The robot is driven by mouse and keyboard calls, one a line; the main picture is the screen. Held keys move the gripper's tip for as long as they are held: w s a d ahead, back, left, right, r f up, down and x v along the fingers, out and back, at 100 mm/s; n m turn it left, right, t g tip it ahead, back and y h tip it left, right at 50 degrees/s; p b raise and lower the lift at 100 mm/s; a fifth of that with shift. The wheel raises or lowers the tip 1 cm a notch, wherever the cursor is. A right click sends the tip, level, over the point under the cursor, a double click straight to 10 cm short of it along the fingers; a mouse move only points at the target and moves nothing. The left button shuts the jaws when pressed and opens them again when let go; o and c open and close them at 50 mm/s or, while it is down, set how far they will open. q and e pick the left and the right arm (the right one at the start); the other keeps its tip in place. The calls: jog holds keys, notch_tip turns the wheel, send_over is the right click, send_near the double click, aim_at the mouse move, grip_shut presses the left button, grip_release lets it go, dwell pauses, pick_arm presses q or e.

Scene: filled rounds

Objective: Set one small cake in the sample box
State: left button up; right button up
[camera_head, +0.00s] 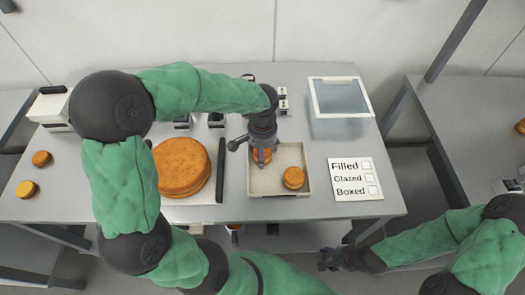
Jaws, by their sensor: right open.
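A small round orange-brown cake (294,178) lies in the right part of a shallow beige tray (280,193). A second small cake (266,158) is in the same tray, partly hidden by my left gripper (262,154). The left gripper points down at that second cake; whether its fingers are open or closed on it cannot be told. A clear box with a pale rim (341,80), which looks like the sample box, stands behind and right of the tray, with no cake visible in it. My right gripper (328,260) is open and empty, in front of the table's front edge.
A large round cake (182,167) lies left of the tray, beside a dark bar. Two small cakes (41,158) (26,189) lie at the far left. A card (355,179) reads Filled, Glazed, Boxed. Small devices (216,119) stand behind the tray.

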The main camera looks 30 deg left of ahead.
pick_arm(q)
jog(key=shift+r, duration=0.15)
notch_tip(320, 180, up, 12)
jog(key=p, duration=0.4)
